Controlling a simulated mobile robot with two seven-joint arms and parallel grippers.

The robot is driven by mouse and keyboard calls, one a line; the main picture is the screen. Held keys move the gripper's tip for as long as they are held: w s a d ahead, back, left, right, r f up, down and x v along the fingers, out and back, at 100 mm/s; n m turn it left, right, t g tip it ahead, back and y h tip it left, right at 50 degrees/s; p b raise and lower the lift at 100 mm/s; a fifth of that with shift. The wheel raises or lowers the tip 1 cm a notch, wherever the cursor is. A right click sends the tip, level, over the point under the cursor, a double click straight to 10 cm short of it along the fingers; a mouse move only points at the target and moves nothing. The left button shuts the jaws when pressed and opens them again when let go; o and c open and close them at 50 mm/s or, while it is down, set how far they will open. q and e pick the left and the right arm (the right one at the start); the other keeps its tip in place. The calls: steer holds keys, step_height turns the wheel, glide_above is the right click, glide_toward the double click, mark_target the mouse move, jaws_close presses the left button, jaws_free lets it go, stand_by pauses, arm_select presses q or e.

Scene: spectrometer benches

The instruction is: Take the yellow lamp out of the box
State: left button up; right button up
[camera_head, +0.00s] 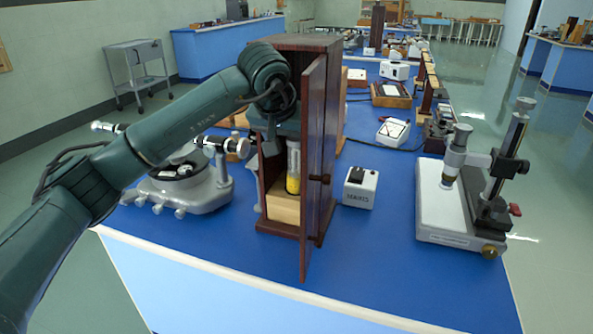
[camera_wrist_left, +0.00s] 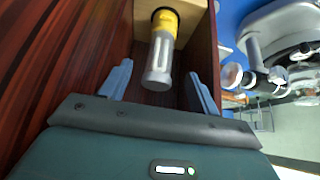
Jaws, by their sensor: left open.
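The box (camera_head: 317,130) is a tall dark wooden cabinet on the blue bench, with its door standing open toward the front. The yellow lamp (camera_head: 293,172) stands upright inside on a pale wooden block (camera_head: 284,205); it has a clear glass tube and a yellow base. In the left wrist view the lamp (camera_wrist_left: 160,52) lies between and ahead of the two fingers of my left gripper (camera_wrist_left: 158,88). The gripper is open, its fingers apart on either side of the glass end and not visibly touching it. In the head view its fingers are mostly hidden by the cabinet. My right gripper is not in view.
The open door (camera_head: 313,165) stands close to the right of the lamp. A grey spectrometer (camera_head: 190,180) is left of the box. A white MAINS unit (camera_head: 360,188) is to the right, and a microscope stand (camera_head: 465,195) farther right. The bench front is clear.

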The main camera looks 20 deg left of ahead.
mark_target(298, 149)
arm_select(q)
steer(key=shift+w, duration=0.85)
steer(key=shift+w+f, duration=0.15)
steer(key=shift+w, duration=0.2)
steer(key=x, duration=0.4)
steer(key=shift+w+f, duration=0.1)
steer(key=shift+f, duration=0.15)
jaws_close()
